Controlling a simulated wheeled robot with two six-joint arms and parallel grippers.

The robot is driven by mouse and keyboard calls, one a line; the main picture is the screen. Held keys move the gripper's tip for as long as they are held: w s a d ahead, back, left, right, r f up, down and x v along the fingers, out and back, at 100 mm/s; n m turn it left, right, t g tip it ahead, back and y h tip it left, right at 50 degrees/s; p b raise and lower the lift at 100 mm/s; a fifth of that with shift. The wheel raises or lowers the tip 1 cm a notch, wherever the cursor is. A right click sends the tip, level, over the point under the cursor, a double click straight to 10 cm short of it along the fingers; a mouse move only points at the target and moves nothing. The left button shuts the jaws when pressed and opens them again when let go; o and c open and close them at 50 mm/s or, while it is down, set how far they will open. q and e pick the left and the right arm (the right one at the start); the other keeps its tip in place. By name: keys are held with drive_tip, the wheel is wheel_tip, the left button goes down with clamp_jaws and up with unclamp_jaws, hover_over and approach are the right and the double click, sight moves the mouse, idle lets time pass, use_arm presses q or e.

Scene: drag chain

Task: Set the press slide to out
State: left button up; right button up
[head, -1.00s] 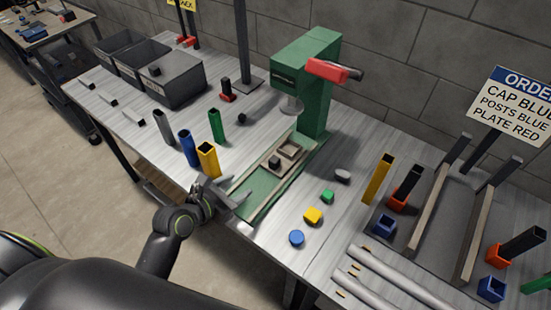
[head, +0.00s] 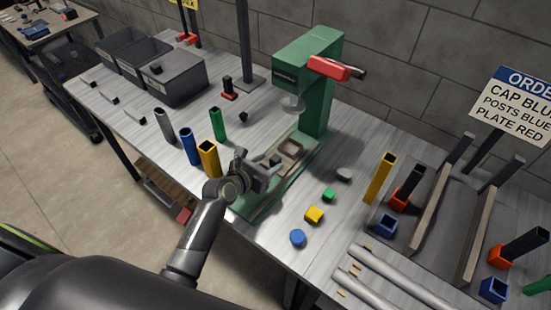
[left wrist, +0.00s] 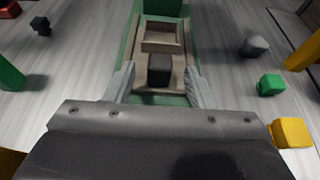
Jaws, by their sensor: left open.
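The green press (head: 312,85) stands on the bench with a red-ended lever (head: 330,70). Its slide, a beige tray-like plate (head: 290,150), lies on the green base (head: 262,200) in front of the column. In the left wrist view the slide (left wrist: 162,38) has a square recess and a dark block-shaped knob (left wrist: 159,69) at its near end. My left gripper (head: 268,168) is over the near end of the slide. In the left wrist view its open fingers (left wrist: 159,85) stand on either side of the knob, apart from it. My right gripper is not in view.
Yellow (head: 209,160), blue (head: 190,146) and green (head: 217,124) posts stand left of the press. Small yellow (head: 314,214), green (head: 329,195) and blue (head: 298,238) pieces lie to its right. Grey bins (head: 172,80) stand at the back left.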

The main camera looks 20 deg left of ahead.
sight(273, 160)
use_arm(q)
drive_tip(key=shift+x, duration=2.25)
drive_tip(key=shift+c, duration=0.4)
clamp_jaws()
